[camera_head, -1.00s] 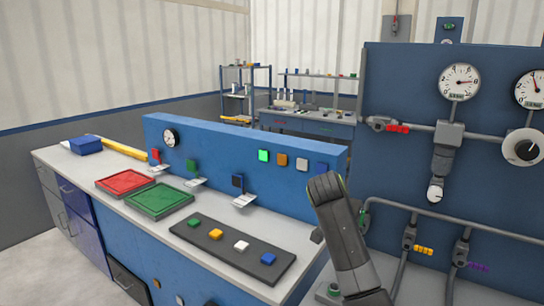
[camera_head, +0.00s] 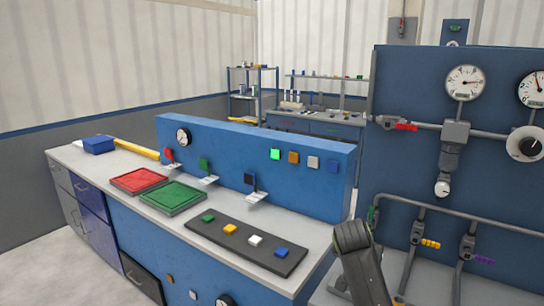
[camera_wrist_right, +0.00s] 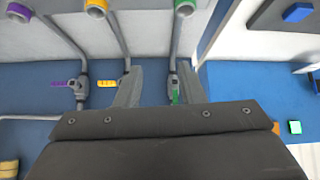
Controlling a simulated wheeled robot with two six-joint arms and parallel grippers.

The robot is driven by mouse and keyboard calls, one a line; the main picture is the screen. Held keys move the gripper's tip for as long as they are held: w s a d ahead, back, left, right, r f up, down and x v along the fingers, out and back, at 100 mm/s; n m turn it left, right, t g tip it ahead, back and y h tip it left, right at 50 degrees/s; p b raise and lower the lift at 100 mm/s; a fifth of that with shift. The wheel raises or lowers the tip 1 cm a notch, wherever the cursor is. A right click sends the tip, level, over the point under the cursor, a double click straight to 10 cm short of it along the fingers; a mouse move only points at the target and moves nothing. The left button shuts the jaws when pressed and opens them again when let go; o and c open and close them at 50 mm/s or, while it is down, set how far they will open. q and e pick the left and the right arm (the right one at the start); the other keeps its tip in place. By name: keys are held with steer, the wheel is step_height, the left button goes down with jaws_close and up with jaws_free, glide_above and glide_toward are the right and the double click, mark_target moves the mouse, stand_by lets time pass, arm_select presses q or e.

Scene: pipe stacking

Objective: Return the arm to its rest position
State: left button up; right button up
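My right arm (camera_head: 358,262) rises from the bottom of the head view, right of the middle, in front of the gap between the workbench and the pipe panel. Its gripper is not distinct there. In the right wrist view my right gripper (camera_wrist_right: 160,88) has its two fingers apart, with nothing held between them. A green-handled valve (camera_wrist_right: 174,90) shows behind, close beside the right-hand finger; I see no contact. My left arm and gripper are out of view.
The blue panel (camera_head: 480,130) with gauges, pipes and valves stands at the right. The workbench (camera_head: 110,162) carries a red tray (camera_head: 138,181), a green tray (camera_head: 173,197) and a dark strip (camera_head: 213,232) with coloured blocks. Shelves stand behind. Floor shows at lower left.

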steer(key=s+d+f+n+g+y, duration=0.1)
steer(key=s+d+f, duration=0.2)
steer(key=s+f, duration=0.65)
steer(key=s+d+f+n+g, duration=0.1)
steer(key=s+d+f, duration=0.3)
steer(key=s+f, duration=0.55)
steer(key=s+r+n+g+y, duration=0.1)
steer(key=s+r+n+y, duration=0.15)
steer(key=s, duration=2.25)
step_height(320, 180, down, 25)
steer(key=d+g, duration=0.1)
steer(key=d, duration=0.1)
steer(key=s+a+f+g, duration=0.1)
steer(key=s+f, duration=1.4)
steer(key=f, duration=0.1)
steer(key=shift+s+n+g, duration=0.15)
steer(key=shift+n+g, duration=0.15)
steer(key=shift+n, duration=0.05)
steer(key=shift+a, duration=0.1)
